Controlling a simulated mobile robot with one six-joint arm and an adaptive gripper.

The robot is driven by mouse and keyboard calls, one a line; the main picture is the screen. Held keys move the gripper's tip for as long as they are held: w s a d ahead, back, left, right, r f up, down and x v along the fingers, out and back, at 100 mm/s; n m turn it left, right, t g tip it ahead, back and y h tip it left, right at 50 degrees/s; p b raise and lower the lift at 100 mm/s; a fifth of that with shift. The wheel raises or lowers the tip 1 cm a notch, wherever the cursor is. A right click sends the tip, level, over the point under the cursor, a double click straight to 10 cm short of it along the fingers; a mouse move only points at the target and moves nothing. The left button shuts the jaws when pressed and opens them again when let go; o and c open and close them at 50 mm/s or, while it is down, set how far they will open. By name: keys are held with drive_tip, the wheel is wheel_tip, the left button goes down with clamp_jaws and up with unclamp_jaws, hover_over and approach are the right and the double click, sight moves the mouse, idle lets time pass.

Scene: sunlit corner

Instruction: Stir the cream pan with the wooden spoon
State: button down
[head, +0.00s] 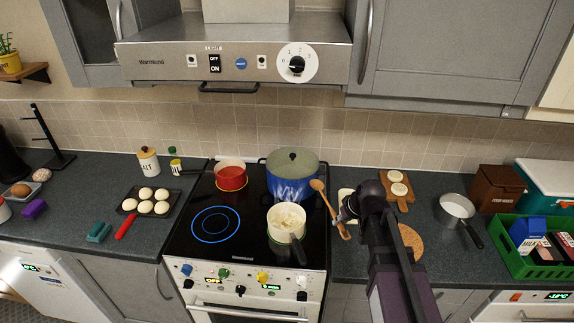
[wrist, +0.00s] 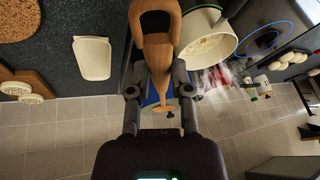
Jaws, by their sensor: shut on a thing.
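The wooden spoon (head: 324,195) is in my gripper (head: 343,211), just right of the cream pan (head: 287,222) in the head view. It slants across the hob's right edge, clear of the pan's opening. In the wrist view the spoon (wrist: 158,55) runs between the two fingers of my gripper (wrist: 158,92), which are shut on it. The cream pan, with pale contents, stands on the front right of the black hob (head: 240,246). It also shows in the wrist view (wrist: 228,46), beside the spoon. My arm hides part of the worktop.
A blue pot (head: 291,190) with a lid stands behind the cream pan, and a red pot (head: 231,183) is at the back left. The front left ring (head: 215,207) glows blue and is bare. A cork mat (head: 412,243) and a small saucepan (head: 456,208) are to the right.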

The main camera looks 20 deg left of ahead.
drive_tip(key=shift+w+a+r+m+p, duration=0.1)
drive_tip(key=shift+a+r+m+p, duration=0.3)
drive_tip(key=shift+a, duration=0.25)
drive_tip(key=a+r+m+g+y+p, duration=0.4)
drive_tip(key=a+r+m+g+p, duration=0.5)
drive_tip(key=a+r, duration=0.6)
drive_tip(key=r+m, duration=0.1)
drive_tip(key=m, duration=0.1)
drive_tip(key=shift+a+r+m+y+p, duration=0.3)
drive_tip(key=shift+a+m+y+p, duration=0.05)
drive_tip(key=shift+a+m+y, duration=0.05)
drive_tip(key=shift+s+f, duration=0.2)
drive_tip(key=shift+f, duration=0.05)
wheel_tip(320, 180, down, 12)
drive_tip(key=b, duration=1.2)
drive_tip(key=shift+w, duration=0.25)
idle(0.4)
